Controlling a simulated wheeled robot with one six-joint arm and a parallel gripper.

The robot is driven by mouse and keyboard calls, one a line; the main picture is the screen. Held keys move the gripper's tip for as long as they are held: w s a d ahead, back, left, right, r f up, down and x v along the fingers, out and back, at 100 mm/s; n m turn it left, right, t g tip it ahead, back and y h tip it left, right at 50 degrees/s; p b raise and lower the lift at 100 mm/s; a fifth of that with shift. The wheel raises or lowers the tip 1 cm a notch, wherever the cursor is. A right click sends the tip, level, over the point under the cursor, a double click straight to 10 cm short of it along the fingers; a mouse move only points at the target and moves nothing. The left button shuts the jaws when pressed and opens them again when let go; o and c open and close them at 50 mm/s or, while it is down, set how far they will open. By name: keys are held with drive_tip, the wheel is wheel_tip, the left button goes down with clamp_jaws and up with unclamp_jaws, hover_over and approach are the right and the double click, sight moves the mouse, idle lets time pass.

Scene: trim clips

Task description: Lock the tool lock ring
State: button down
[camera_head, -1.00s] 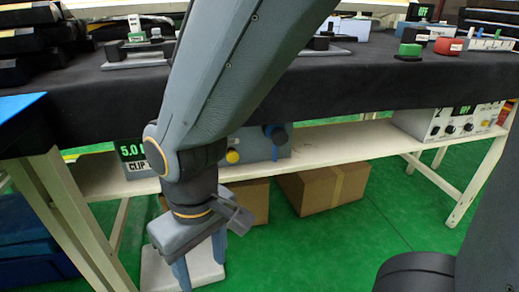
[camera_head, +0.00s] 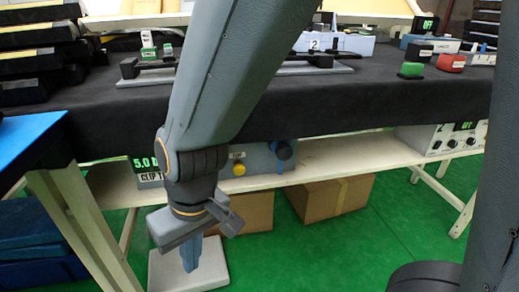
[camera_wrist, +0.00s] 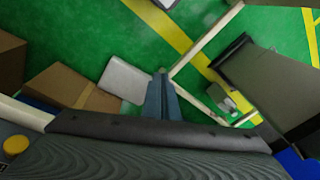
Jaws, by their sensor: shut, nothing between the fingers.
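My gripper (camera_head: 190,256) points down in front of the table, its two blue-grey fingers together and empty. In the wrist view the shut fingers (camera_wrist: 161,97) show at the centre. I cannot make out a part that is clearly the tool lock ring. A grey control box (camera_head: 258,160) on the lower shelf, behind my arm, has a lit green display (camera_head: 146,163), a yellow knob (camera_head: 239,169) and a dark blue round part (camera_head: 283,150). My arm hides part of this box.
The table (camera_head: 340,108) has a black cover and carries a grey fixture plate (camera_head: 310,70) and coloured blocks. Cardboard boxes (camera_head: 338,198) stand under the white shelf (camera_head: 340,150). A pale slab (camera_head: 205,272) lies on the floor below my gripper. Green floor is free to the right.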

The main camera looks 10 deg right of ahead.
sight(280, 164)
drive_tip(key=w+a+r+m+t+p, duration=0.1)
drive_tip(key=w+r+m+t+p, duration=0.1)
drive_tip(key=w+r+p, duration=0.35)
drive_tip(key=w+a+r+m+t+p, duration=0.1)
drive_tip(key=w+r+t+p, duration=0.1)
drive_tip(key=w+p, duration=0.6)
drive_tip(key=w+d+r+m+h+p, duration=0.1)
drive_tip(key=d+h+p, duration=0.1)
drive_tip(key=d+p, duration=0.3)
drive_tip(key=d+r+h+p, duration=0.1)
drive_tip(key=d+h+p, duration=0.1)
drive_tip(key=d+p, duration=0.3)
drive_tip(key=w+d+r+m+t+h+p, duration=0.1)
drive_tip(key=d+h+p, duration=0.1)
drive_tip(key=d+p, duration=0.3)
drive_tip(key=shift+w+d+r+m+h, duration=0.25)
drive_tip(key=shift+w+r+m+h, duration=0.05)
drive_tip(key=shift+w+h, duration=0.1)
drive_tip(key=shift+w+d+f+p, duration=0.2)
drive_tip(key=shift+w+d+f, duration=0.7)
drive_tip(key=shift+d+f, duration=0.45)
drive_tip(key=shift+w+d+f+p, duration=0.15)
drive_tip(key=shift+w+d+f, duration=0.7)
drive_tip(key=shift+d+f, duration=0.45)
drive_tip(key=shift+w+d+f+p, duration=0.2)
drive_tip(key=shift+w+d+f, duration=0.7)
drive_tip(key=shift+d+f, duration=0.4)
